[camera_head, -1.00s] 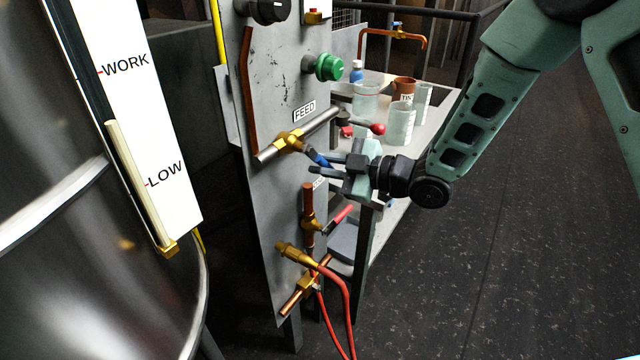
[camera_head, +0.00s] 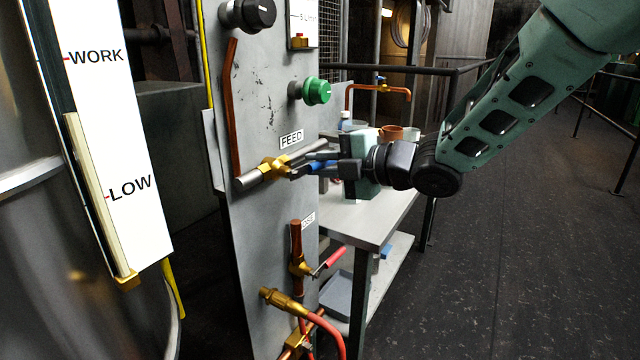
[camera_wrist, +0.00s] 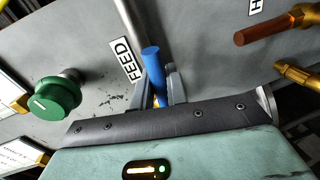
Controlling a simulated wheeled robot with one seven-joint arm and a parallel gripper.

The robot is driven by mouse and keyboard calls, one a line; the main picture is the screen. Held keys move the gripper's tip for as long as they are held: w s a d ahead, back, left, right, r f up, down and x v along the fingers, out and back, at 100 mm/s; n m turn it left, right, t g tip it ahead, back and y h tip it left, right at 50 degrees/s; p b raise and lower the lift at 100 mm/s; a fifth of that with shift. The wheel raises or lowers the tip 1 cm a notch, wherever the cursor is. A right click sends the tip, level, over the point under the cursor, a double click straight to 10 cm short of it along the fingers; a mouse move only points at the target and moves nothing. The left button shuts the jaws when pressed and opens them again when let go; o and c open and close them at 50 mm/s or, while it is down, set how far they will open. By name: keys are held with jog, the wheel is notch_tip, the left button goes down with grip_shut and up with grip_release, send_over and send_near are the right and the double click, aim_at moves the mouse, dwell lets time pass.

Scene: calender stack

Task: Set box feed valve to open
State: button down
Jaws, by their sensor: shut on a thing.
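The feed valve has a brass body (camera_head: 275,168) on a steel pipe (camera_head: 250,181), below the FEED label (camera_head: 291,139) on the grey panel. Its blue lever (camera_head: 318,166) points right and slightly up, close to the pipe's direction. My gripper (camera_head: 305,170) reaches in from the right and is shut on the lever. In the wrist view the blue lever (camera_wrist: 153,70) stands between the two fingers of my gripper (camera_wrist: 158,85), with its end past them. The FEED label (camera_wrist: 126,60) is just left of it. The fingers hide part of the valve body.
A green knob (camera_head: 317,91) and a black knob (camera_head: 254,14) stick out above the valve. A lower valve with a red lever (camera_head: 329,261) and a red hose (camera_head: 328,328) are below. A table (camera_head: 372,222) with vessels stands behind my gripper. Open floor lies right.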

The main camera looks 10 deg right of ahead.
jog(key=shift+r+n+b, duration=0.2)
jog(key=shift+n+b, duration=0.1)
jog(key=shift+b, duration=0.05)
jog(key=shift+r, duration=0.1)
jog(key=c, duration=1.4)
grip_release()
jog(key=shift+c, duration=0.2)
jog(key=p+v, duration=0.1)
jog(key=v, duration=1.6)
jog(key=shift+s, duration=0.25)
jog(key=shift+d+r, duration=0.1)
